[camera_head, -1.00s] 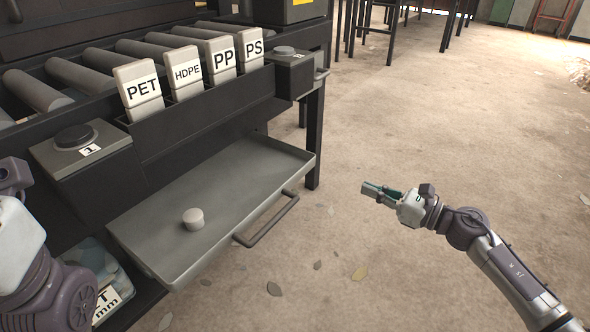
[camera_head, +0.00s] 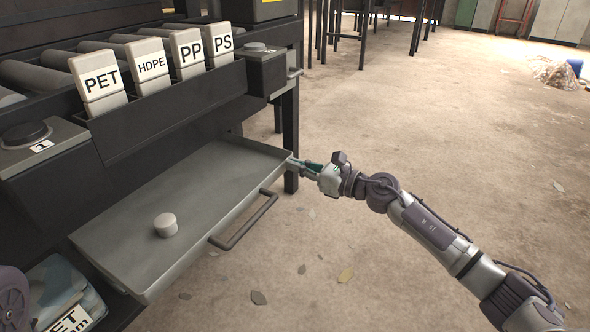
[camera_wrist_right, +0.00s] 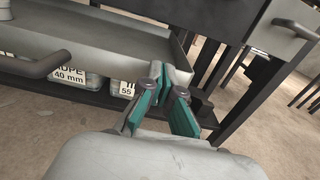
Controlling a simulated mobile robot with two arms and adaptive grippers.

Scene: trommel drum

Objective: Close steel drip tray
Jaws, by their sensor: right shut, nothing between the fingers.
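The steel drip tray (camera_head: 200,190) is pulled out below the roller table in the head view. A dark bar handle (camera_head: 245,225) is on its front. A small pale cylinder (camera_head: 166,225) stands in it. My right gripper (camera_head: 303,164) is shut and empty at the tray's right front corner; I cannot tell if it touches. In the right wrist view its teal fingers (camera_wrist_right: 165,85) overlap the right end of the tray's front wall (camera_wrist_right: 115,42), and the handle (camera_wrist_right: 40,62) shows at left. My left gripper is not in view; only part of my left arm shows.
Blocks labelled PET (camera_head: 99,83), HDPE, PP and PS stand in a rack above the tray. A box with a black knob (camera_head: 35,140) is at left. A table leg (camera_head: 291,130) stands close behind my right gripper. The floor in front is clear apart from scattered leaves.

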